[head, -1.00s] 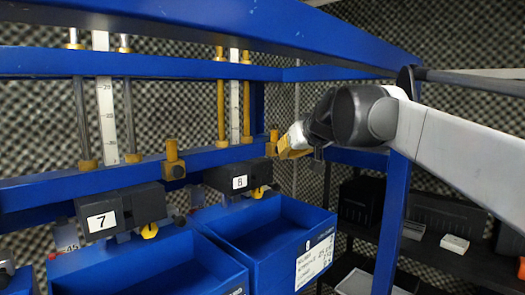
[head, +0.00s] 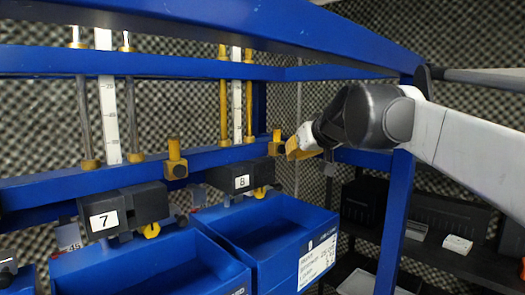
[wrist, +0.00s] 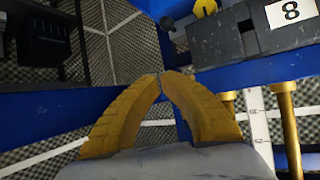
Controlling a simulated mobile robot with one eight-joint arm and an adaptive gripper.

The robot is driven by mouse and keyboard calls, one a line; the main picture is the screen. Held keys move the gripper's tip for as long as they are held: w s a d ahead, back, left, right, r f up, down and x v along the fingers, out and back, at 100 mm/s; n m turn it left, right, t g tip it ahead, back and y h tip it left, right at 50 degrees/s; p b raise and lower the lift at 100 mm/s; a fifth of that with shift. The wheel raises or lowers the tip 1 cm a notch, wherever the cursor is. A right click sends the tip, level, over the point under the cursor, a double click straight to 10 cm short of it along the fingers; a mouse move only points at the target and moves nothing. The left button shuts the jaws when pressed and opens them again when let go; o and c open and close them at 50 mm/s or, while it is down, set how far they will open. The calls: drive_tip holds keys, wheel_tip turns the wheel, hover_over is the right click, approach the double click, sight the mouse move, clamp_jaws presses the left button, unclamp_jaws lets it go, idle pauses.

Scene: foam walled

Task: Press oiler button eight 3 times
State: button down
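The dark oiler unit (head: 230,178) with a white "8" label hangs under the blue rail, with a yellow part (head: 261,191) below it. In the wrist view, the "8" label (wrist: 290,11) is at the top right, with a round yellow part (wrist: 205,8) to its left. I cannot tell which part is the button. My gripper (head: 291,149) is to the right of unit eight and a little above it, apart from it. In the wrist view, its yellow fingers (wrist: 160,75) meet at the tips, with nothing between them.
The oiler unit labelled "7" (head: 104,221) is to the left. Yellow posts (head: 177,160) stand on the blue rail. Blue bins (head: 263,264) sit below the units. A blue upright (head: 394,215) stands near my arm. Dark shelving (head: 460,258) is at the right.

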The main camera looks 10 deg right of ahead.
drive_tip(key=shift+s+d, duration=0.75)
drive_tip(key=shift+s, duration=0.3)
drive_tip(key=shift+s+d, duration=0.75)
drive_tip(key=shift+s, duration=0.25)
idle(0.5)
drive_tip(key=s+m, duration=0.1)
drive_tip(key=m, duration=0.5)
drive_tip(key=s+d+m, duration=0.1)
drive_tip(key=m, duration=0.5)
drive_tip(key=s+d+m, duration=0.1)
drive_tip(key=m, duration=0.4)
drive_tip(key=shift+s+f+m+b, duration=0.2)
drive_tip(key=shift+m+b, duration=0.1)
drive_tip(key=shift+m, duration=0.1)
drive_tip(key=shift+w+a, duration=0.1)
drive_tip(key=shift+a, duration=0.05)
drive_tip(key=w+a, duration=0.5)
drive_tip(key=w, duration=0.2)
idle(0.7)
drive_tip(key=shift+w+a, duration=0.3)
drive_tip(key=shift+w, duration=0.05)
